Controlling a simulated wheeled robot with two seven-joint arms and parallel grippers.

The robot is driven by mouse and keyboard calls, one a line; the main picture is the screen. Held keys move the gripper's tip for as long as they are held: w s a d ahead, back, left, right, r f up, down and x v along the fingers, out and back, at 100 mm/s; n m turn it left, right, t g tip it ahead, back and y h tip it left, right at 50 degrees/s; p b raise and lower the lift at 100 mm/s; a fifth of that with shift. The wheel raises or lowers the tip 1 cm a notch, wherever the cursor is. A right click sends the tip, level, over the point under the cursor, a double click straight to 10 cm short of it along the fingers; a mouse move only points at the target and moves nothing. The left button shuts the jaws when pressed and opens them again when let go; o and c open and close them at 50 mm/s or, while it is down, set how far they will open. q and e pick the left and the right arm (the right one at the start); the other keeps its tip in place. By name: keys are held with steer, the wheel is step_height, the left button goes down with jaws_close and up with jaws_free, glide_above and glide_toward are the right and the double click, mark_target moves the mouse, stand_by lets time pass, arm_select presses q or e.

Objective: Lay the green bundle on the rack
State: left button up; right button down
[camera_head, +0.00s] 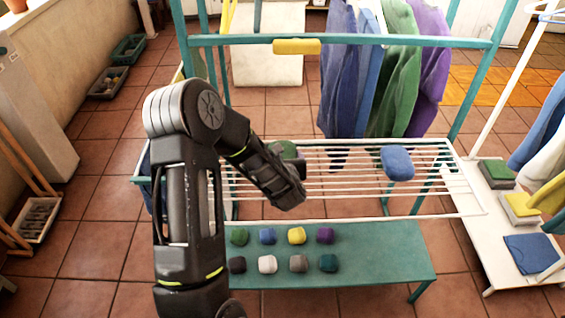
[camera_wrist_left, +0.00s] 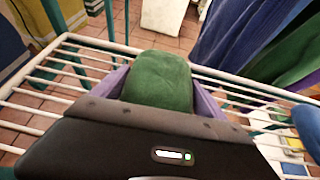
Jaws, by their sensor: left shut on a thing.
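The green bundle (camera_wrist_left: 158,80) is between the two purplish fingers of my left gripper (camera_wrist_left: 160,92) in the left wrist view, and the fingers are shut on its sides. In the head view only a bit of the bundle (camera_head: 287,147) shows past my left gripper (camera_head: 288,160). The bundle is over the left part of the white rack (camera_head: 350,182). I cannot tell whether it touches the bars. My right gripper is not in view.
A blue bundle (camera_head: 397,162) lies on the rack's right part; bars between are bare. Several small coloured bundles, including a green one (camera_head: 239,236), sit on the teal bench (camera_head: 370,255) below. Garments (camera_head: 385,70) hang behind the rack.

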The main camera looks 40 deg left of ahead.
arm_select(q)
step_height(320, 180, down, 2)
steer(key=shift+f, duration=0.25)
steer(key=shift+f, duration=0.2)
steer(key=o, duration=1.3)
steer(key=shift+r, duration=0.1)
steer(key=shift+r, duration=0.15)
steer(key=b+v, duration=0.1)
steer(key=v, duration=1.1)
steer(key=shift+d+b, duration=0.1)
steer(key=shift+b, duration=0.3)
